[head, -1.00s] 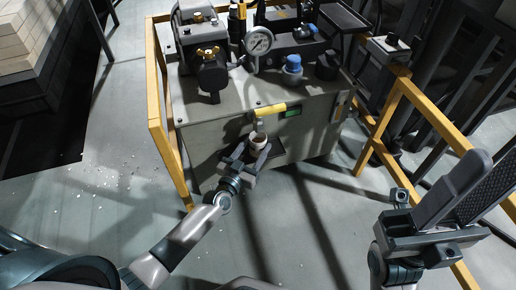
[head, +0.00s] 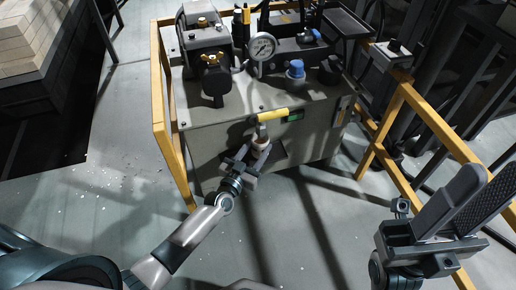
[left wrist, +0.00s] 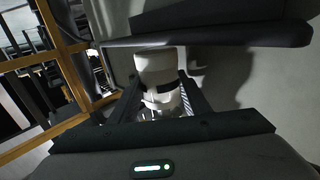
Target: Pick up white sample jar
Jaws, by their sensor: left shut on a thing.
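The white sample jar (head: 262,144) is small and pale, and sits at the front of the grey machine just below a yellow-handled valve. In the left wrist view the jar (left wrist: 155,68) stands between my fingers, with a dark band or opening on its side. My left gripper (head: 256,150) is shut on the jar, and its fingers hide part of the jar's sides. My right gripper (head: 482,192) is at the lower right, far from the jar, with its two fingers apart and nothing between them.
The yellow valve handle (head: 273,114) is close above the jar. The grey machine (head: 225,140) carries a gauge (head: 262,46) and blue-capped fittings. Yellow rails (head: 158,100) stand left and right of it. The floor (head: 110,200) at left is mostly clear.

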